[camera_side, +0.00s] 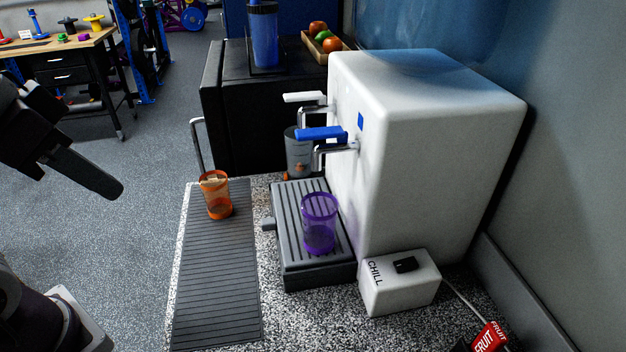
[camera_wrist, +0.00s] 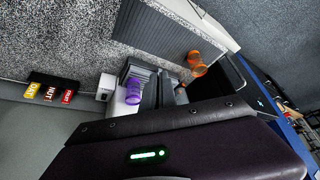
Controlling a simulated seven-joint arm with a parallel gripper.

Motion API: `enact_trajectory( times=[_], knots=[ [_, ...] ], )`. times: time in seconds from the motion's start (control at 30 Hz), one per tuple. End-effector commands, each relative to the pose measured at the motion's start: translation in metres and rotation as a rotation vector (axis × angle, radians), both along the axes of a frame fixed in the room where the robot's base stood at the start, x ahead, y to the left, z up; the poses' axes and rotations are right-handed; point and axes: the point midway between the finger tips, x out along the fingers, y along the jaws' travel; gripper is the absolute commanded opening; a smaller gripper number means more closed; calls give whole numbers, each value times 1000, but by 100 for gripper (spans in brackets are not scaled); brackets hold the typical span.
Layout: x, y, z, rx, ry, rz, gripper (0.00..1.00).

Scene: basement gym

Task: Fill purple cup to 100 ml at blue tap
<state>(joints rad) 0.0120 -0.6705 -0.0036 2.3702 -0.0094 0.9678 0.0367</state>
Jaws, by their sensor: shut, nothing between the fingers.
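The purple cup (camera_side: 319,224) is see-through and stands upright on the ribbed drip tray (camera_side: 291,262), below the blue tap (camera_side: 321,134). I cannot make out any water in it or read a level. The blue tap's lever sticks out from the white dispenser (camera_side: 430,140), its metal spout above the cup. The wrist view shows the purple cup (camera_wrist: 132,91) small, near the middle. My gripper (camera_side: 108,187) is shut and empty at the left of the side view, well away from the cup and tap.
A white tap (camera_side: 304,97) sits behind the blue one, with a grey cup (camera_side: 299,155) by it. An orange cup (camera_side: 215,196) stands on the ribbed mat (camera_side: 213,290). A white CHILL box (camera_side: 400,283) sits in front of the dispenser. The mat's front is clear.

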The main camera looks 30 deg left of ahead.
Motion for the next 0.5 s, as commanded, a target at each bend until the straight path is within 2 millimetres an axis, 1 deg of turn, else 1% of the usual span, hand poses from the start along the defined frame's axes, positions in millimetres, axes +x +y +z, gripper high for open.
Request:
enact_trajectory(
  times=[0.03, 0.07, 0.1, 0.17, 0.2, 0.27, 0.3, 0.4, 0.5],
  knots=[
    [16, -4, 20, 6, 11, -34, 0],
    [27, -7, 33, 11, 20, -62, 0],
    [42, -13, 50, 17, 35, -103, 0],
    [65, -22, 75, 25, 57, -167, 0],
    [80, -29, 90, 31, 70, -211, 0],
    [102, -39, 109, 37, 89, -280, 0],
    [116, -46, 121, 41, 101, -326, 0],
    [150, -65, 143, 50, 128, -443, 0],
    [176, -83, 155, 57, 151, -554, 0]
  ],
)
